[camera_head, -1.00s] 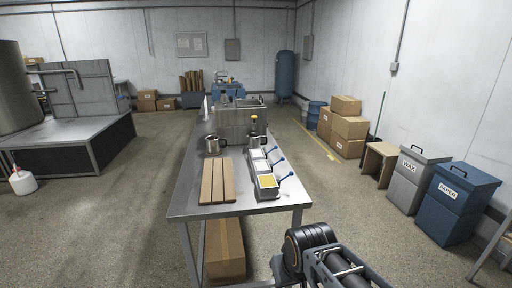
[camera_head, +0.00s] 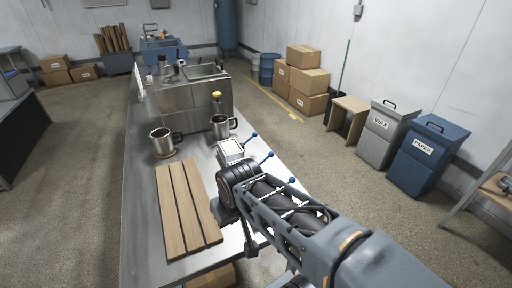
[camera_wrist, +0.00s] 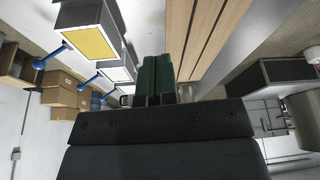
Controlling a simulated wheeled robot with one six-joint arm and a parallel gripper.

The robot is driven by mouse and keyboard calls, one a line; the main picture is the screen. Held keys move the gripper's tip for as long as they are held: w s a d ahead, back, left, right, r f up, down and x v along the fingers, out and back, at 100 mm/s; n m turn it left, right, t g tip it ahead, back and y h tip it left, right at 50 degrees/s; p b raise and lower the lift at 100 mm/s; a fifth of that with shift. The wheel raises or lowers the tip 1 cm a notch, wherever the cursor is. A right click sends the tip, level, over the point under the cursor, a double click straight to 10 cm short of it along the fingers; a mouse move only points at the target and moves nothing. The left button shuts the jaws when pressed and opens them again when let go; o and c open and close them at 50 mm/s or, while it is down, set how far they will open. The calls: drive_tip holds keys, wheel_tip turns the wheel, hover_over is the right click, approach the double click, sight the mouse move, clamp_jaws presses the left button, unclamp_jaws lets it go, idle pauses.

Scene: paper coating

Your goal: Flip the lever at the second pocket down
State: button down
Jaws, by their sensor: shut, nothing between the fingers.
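A row of metal pockets stands along the right side of the steel table. In the head view the far pocket (camera_head: 230,148) shows, and my arm hides the nearer ones. Blue-knobbed levers stick out to the right: a far one (camera_head: 253,133), the middle one (camera_head: 270,154) and a near one (camera_head: 292,180). In the wrist view the pocket with a yellow face (camera_wrist: 88,45) and the middle pocket (camera_wrist: 118,73) show with the near lever (camera_wrist: 40,64) and middle lever (camera_wrist: 84,85). My gripper (camera_wrist: 156,75) is shut and empty, apart from the levers.
Wooden slats (camera_head: 185,205) lie on the table (camera_head: 140,262) left of my arm. Wax (camera_head: 385,133) and paper (camera_head: 425,155) bins stand right; floor between is clear.

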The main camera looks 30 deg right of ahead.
idle(0.3)
drive_tip(key=w+d+h+p, duration=0.4)
drive_tip(key=w+d+h, duration=0.1)
drive_tip(key=w+d, duration=1.4)
drive_tip(key=shift+w+t, duration=0.15)
drive_tip(key=shift+t, duration=0.25)
drive_tip(key=p, duration=0.1)
approach(264, 160)
wheel_tip(264, 160, down, 4)
drive_tip(key=w, duration=0.2)
drive_tip(key=shift+w+d+f+p, duration=0.15)
drive_tip(key=shift+d+p, duration=0.35)
drive_tip(key=shift+d, duration=0.6)
drive_tip(key=shift+w+d+f+p, duration=0.15)
drive_tip(key=shift+d+p, duration=0.3)
drive_tip(key=shift+d, duration=0.6)
drive_tip(key=shift+w+a+f+b, duration=0.1)
drive_tip(key=shift+b, duration=0.2)
